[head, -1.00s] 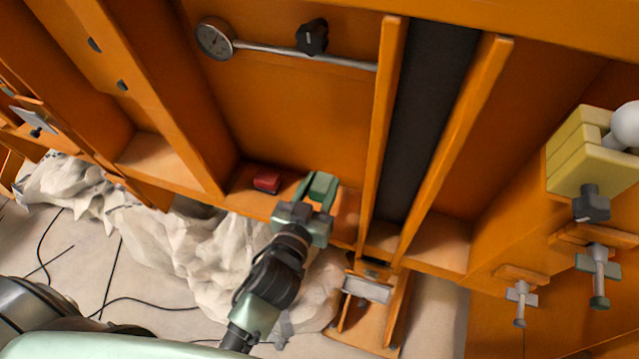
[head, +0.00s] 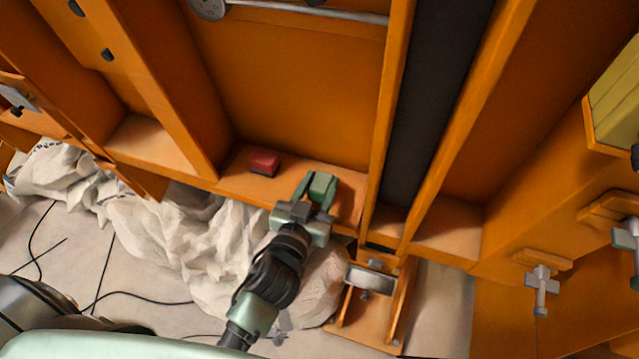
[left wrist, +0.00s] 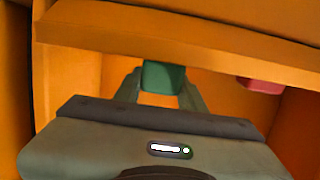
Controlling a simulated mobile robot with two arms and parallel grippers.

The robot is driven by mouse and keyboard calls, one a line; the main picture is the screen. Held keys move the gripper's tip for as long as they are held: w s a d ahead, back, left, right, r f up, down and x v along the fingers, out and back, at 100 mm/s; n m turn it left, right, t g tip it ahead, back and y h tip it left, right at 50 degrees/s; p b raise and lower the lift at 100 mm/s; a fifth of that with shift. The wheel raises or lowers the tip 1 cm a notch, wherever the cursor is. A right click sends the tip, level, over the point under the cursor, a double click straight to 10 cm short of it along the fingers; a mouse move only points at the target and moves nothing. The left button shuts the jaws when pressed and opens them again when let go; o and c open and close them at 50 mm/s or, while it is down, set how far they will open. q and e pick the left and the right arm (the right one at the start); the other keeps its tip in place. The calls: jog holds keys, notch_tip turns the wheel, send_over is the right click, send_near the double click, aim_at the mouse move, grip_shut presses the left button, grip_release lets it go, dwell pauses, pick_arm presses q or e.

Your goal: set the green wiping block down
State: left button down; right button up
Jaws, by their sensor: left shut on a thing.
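The green wiping block (head: 321,186) is between the fingers of my left gripper (head: 318,190), over the orange ledge at the foot of the sandbed panel. In the left wrist view the green block (left wrist: 163,77) sits between the two fingertips of the left gripper (left wrist: 162,88), which is shut on it. I cannot tell whether the block's underside touches the ledge. My right gripper is in neither current view.
A red block (head: 264,163) lies on the same ledge to the left; it also shows in the left wrist view (left wrist: 262,86). Orange upright ribs bound the bay on both sides. Crumpled pale sheeting (head: 190,240) lies below the ledge.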

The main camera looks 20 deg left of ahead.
aim_at(316, 197)
pick_arm(q)
jog(key=shift+f+b, duration=0.55)
jog(key=shift+f, duration=0.1)
jog(key=c, duration=0.7)
grip_release()
jog(key=shift+c, duration=0.2)
jog(key=shift+s, duration=0.25)
jog(key=s+b, duration=0.1)
jog(key=s, duration=0.5)
jog(key=shift+a+r+b, duration=0.1)
jog(key=shift+b, duration=0.2)
jog(key=shift+s+r, duration=0.15)
jog(key=shift+s, duration=0.55)
